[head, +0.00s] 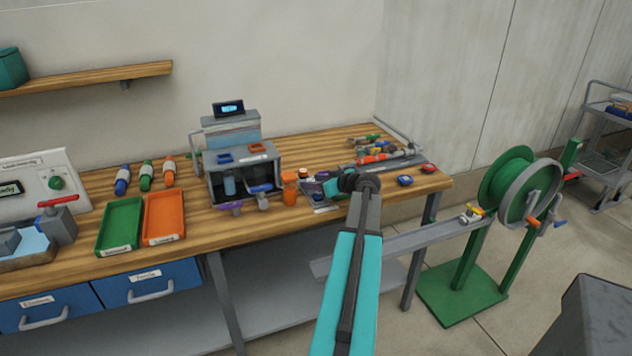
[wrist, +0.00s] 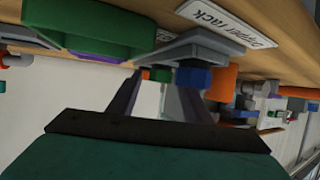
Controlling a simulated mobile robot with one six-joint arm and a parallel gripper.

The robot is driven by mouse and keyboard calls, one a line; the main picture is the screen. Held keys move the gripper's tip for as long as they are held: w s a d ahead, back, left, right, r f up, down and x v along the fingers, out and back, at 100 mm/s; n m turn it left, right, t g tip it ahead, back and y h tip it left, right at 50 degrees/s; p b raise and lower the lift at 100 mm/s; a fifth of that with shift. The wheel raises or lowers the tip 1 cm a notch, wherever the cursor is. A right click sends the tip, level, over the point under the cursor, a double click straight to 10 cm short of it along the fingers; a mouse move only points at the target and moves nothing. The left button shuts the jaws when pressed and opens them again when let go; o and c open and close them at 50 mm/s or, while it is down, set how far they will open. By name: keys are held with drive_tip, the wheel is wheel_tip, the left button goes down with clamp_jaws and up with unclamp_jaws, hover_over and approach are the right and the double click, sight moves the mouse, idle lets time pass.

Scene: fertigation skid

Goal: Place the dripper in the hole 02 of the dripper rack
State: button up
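The dripper rack (head: 318,200) is a small grey rack near the front edge of the bench, partly hidden by my arm in the head view. In the wrist view its grey plate (wrist: 207,49) and "Dripper rack" label appear upside down. A blue part (wrist: 193,77) shows at the plate, close to one fingertip; whether it is a seated dripper I cannot tell. The hole numbers are not readable.
A green part with purple (wrist: 85,30) is close by in the wrist view. An orange bottle (head: 289,190) and grey test unit (head: 243,170) stand left of the rack. Green (head: 120,226) and orange (head: 164,218) trays lie further left. Pipe parts (head: 375,158) lie behind; a hose reel (head: 520,185) stands right.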

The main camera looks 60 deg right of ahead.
drive_tip(key=shift+r, duration=0.15)
drive_tip(key=b+v, duration=0.2)
drive_tip(key=v, duration=1)
idle(0.8)
drive_tip(key=shift+s, duration=0.1)
